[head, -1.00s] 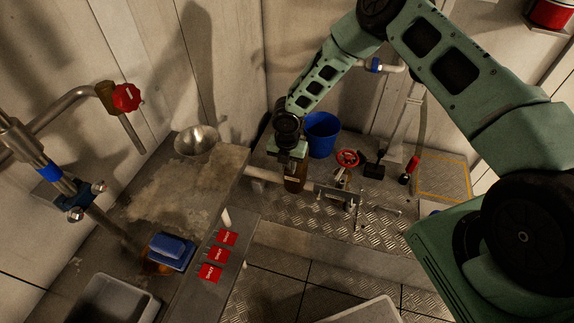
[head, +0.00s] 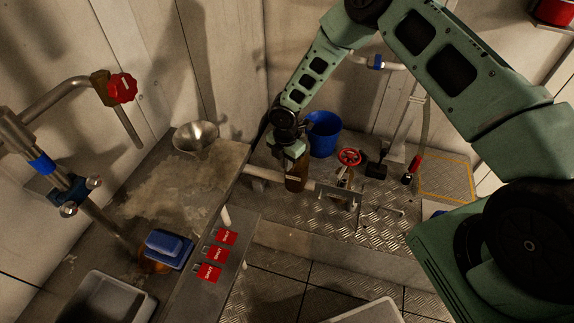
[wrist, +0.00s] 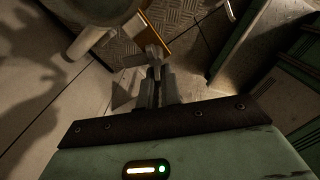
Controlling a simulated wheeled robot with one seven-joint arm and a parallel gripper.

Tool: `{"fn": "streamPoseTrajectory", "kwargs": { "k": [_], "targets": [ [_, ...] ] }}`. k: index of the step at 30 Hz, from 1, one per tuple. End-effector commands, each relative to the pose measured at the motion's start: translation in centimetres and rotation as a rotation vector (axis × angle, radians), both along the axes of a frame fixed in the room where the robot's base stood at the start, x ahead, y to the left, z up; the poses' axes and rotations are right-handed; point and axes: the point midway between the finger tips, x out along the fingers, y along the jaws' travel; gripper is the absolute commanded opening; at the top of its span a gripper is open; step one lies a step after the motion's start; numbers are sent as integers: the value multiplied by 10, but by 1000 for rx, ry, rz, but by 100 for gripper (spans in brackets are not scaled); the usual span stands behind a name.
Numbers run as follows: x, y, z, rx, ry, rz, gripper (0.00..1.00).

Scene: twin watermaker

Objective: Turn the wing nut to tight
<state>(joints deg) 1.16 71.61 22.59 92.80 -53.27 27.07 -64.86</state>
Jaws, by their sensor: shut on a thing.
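My gripper (head: 291,160) reaches down at the far pipework in the head view, just above a brown cylinder (head: 297,180). In the wrist view, the two grey fingers (wrist: 155,86) are close together, shut on a small grey winged piece (wrist: 150,58) that looks like the wing nut. Its wings stick out past the fingertips. In the head view the wing nut is hidden behind my gripper. How tight it sits cannot be seen.
A white pipe (head: 265,174) runs beside the brown cylinder. A blue bucket (head: 323,134), a red handwheel (head: 349,157) and a bracket (head: 352,200) stand close by. A metal bowl (head: 196,136), red tags (head: 217,254) and a blue box (head: 168,247) are nearer left.

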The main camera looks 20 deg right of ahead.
Motion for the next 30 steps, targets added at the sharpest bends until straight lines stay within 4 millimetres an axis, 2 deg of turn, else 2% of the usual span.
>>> {"fn": "streamPoseTrajectory", "kwargs": {
  "k": [30],
  "targets": [
    [20,2,-1,2,-1,-940,0]
  ]
}}
